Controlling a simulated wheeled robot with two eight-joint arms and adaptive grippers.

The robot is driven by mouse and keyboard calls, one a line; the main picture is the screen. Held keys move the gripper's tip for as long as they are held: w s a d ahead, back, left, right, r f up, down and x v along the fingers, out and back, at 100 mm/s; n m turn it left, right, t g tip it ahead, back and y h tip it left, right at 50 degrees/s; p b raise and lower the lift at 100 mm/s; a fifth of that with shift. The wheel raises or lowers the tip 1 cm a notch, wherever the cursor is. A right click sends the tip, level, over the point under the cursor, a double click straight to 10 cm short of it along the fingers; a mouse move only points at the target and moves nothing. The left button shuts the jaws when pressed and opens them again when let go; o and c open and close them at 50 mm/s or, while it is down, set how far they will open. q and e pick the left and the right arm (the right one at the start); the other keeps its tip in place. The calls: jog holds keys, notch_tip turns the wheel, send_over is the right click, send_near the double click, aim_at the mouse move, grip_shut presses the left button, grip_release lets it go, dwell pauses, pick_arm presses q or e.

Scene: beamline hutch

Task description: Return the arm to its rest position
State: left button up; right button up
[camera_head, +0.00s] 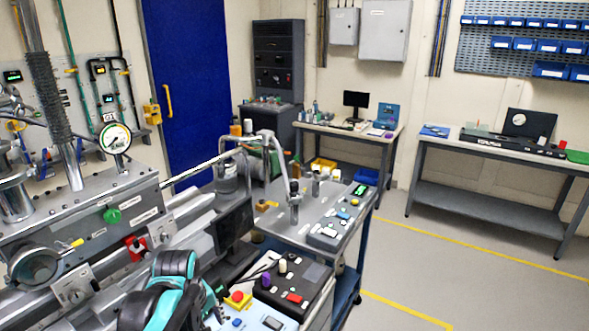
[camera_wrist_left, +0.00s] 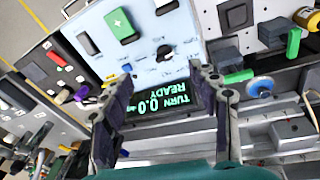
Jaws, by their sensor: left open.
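My left arm (camera_head: 165,292), teal and black, reaches in at the bottom of the head view, beside the long grey beamline apparatus (camera_head: 90,225). Its gripper cannot be made out clearly there. In the left wrist view my left gripper (camera_wrist_left: 162,72) is open, with its two dark fingers apart and nothing between them. Beyond the fingers is a light blue control panel (camera_wrist_left: 85,22) with a green switch (camera_wrist_left: 120,25), a black knob (camera_wrist_left: 165,52) and a display (camera_wrist_left: 160,103) reading "TURN 0.0 READY" upside down. Whether the fingers touch the panel cannot be told. My right gripper is in neither view.
A black control box (camera_head: 290,285) with knobs and a red emergency button (camera_head: 237,299) are close to the arm. A grey bench with instruments (camera_head: 340,215) stands behind. A blue door (camera_head: 195,80) and two side tables are farther back. The floor (camera_head: 460,270) at right is clear.

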pick_arm(q)
jog(key=s+d+f+m+t, duration=0.1)
jog(key=s+d+m+t, duration=0.3)
jog(key=s+m, duration=0.5)
jog(key=shift+s+f+m+t, duration=0.2)
jog(key=shift+s+m+t, duration=0.15)
jog(key=shift+s, duration=0.3)
